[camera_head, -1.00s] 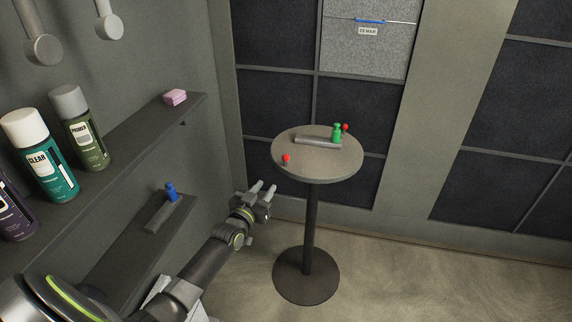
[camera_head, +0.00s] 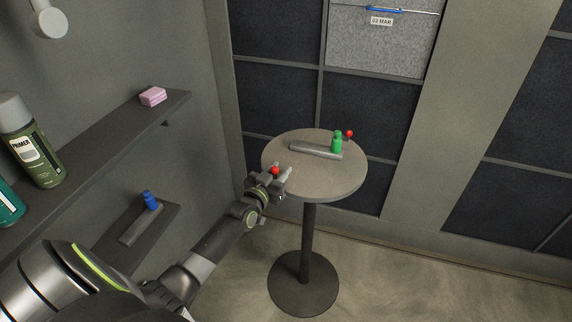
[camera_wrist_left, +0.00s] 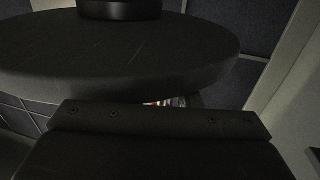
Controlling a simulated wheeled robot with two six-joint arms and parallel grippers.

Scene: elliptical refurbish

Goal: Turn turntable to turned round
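The turntable is a round grey top (camera_head: 340,183) on a dark post (camera_head: 308,245). A red knob (camera_head: 275,170) is at its near left edge and another red knob (camera_head: 349,133) at its far right edge. Contact cannot be told. The left wrist view shows the turntable (camera_wrist_left: 120,50) close, with a small bit of red low in the middle. My right gripper is not in view.
A wall shelf (camera_head: 90,150) on the left holds spray cans and a pink block (camera_head: 153,96). A panelled wall stands behind the turntable. The floor to the right is open.

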